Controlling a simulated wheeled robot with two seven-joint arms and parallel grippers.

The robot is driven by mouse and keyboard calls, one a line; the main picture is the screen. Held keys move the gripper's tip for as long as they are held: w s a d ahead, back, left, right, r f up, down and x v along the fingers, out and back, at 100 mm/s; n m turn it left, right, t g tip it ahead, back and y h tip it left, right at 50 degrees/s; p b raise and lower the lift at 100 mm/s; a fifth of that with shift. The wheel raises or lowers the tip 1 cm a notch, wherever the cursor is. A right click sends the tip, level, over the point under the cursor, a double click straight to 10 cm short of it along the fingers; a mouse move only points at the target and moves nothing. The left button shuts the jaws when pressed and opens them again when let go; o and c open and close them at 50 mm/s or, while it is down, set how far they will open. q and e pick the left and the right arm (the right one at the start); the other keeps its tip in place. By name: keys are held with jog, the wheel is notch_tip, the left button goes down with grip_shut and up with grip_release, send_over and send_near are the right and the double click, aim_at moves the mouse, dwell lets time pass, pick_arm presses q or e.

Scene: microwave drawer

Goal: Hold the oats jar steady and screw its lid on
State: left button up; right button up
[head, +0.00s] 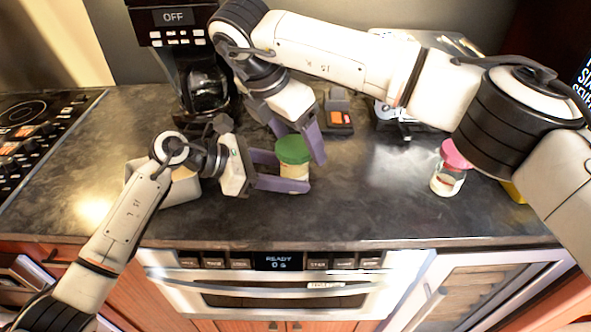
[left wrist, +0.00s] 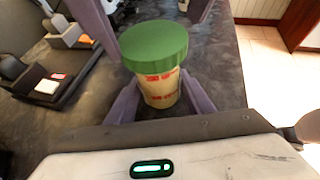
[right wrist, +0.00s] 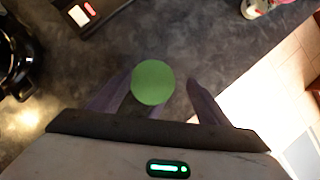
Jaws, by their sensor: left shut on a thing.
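The oats jar (head: 295,172) stands upright on the dark counter, pale with red print in the left wrist view (left wrist: 160,90). Its green lid (head: 293,149) rests on its top, roughly level; I cannot tell how tightly it is screwed on. My left gripper (head: 291,174) is shut on the jar body, with purple fingers on both sides below the lid. My right gripper (head: 297,145) points down over the lid from above. Its fingers are apart, one on each side of the lid, with gaps visible in the right wrist view (right wrist: 158,92).
A coffee maker (head: 200,85) stands behind on the left. A pink-lidded jar (head: 449,168) stands to the right. A dark device with an orange panel (head: 339,112) sits behind the oats jar. A pale container (head: 180,187) is partly behind my left arm. The counter's front edge (head: 340,243) is near.

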dwell(0.4)
jog(key=shift+w+r, duration=0.1)
jog(key=shift+r, duration=0.05)
pick_arm(q)
jog(key=shift+d, duration=0.1)
pick_arm(e)
jog(key=shift+r, duration=0.2)
pick_arm(q)
jog(key=shift+s, duration=0.1)
pick_arm(e)
jog(key=shift+r, duration=2.2)
pick_arm(q)
jog(key=o, duration=1.6)
